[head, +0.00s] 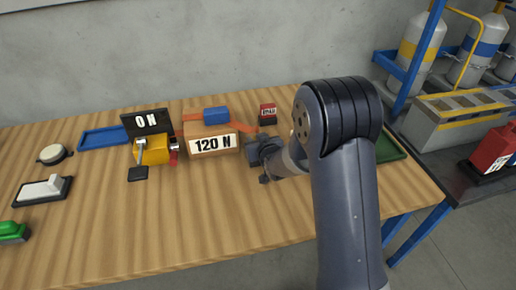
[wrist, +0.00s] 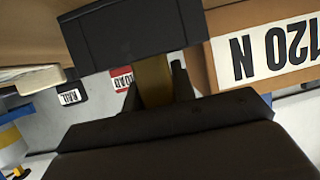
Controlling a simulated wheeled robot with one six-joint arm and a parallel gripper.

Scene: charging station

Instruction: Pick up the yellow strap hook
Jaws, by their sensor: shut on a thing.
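My gripper (head: 262,156) is at the right side of the box marked 120 N (head: 212,142), low over the wooden table. In the wrist view my dark gripper (wrist: 152,82) is shut on a narrow dull-yellow piece, the yellow strap hook (wrist: 153,76). Only a short part of the hook shows between the dark gripper parts. The hook is hidden behind my gripper in the head view. The box's label also shows upside down in the wrist view (wrist: 268,52).
A small red block (head: 268,112) stands behind my gripper. Left of the box are a yellow device (head: 153,151), a black 0 N display (head: 147,121) and a blue tray (head: 100,138). A green tray (head: 388,150) lies right of my arm.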

